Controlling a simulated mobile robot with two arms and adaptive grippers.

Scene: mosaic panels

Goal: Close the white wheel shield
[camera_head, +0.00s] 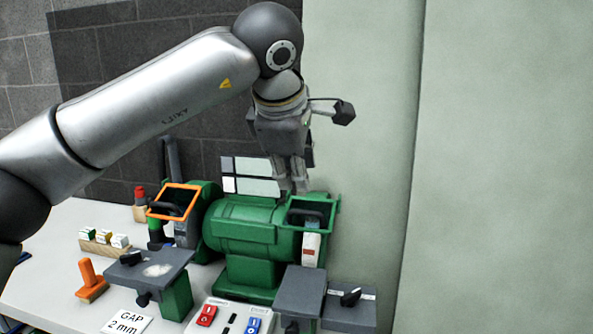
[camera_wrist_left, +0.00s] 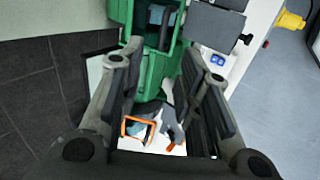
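A green bench grinder (camera_head: 245,228) stands on the white bench. At its right end a green-framed shield (camera_head: 333,203) is raised above a white wheel (camera_head: 311,243) with a red mark. At its left end an orange-framed shield (camera_head: 176,187) is also tilted up; it shows in the wrist view too (camera_wrist_left: 124,127). My left gripper (camera_head: 291,190) points down just above and behind the right end of the grinder, close to the green frame. In the wrist view its fingers (camera_wrist_left: 162,55) are apart with nothing between them. Whether a fingertip touches the frame cannot be told. My right gripper is out of view.
Grey tool rests (camera_head: 150,268) and (camera_head: 304,290) stand in front of the wheels. A switch panel (camera_head: 230,318), an orange stand (camera_head: 90,280) and a wooden block with several small pieces (camera_head: 104,243) are in front and left. A pale wall panel (camera_head: 365,130) is close behind on the right.

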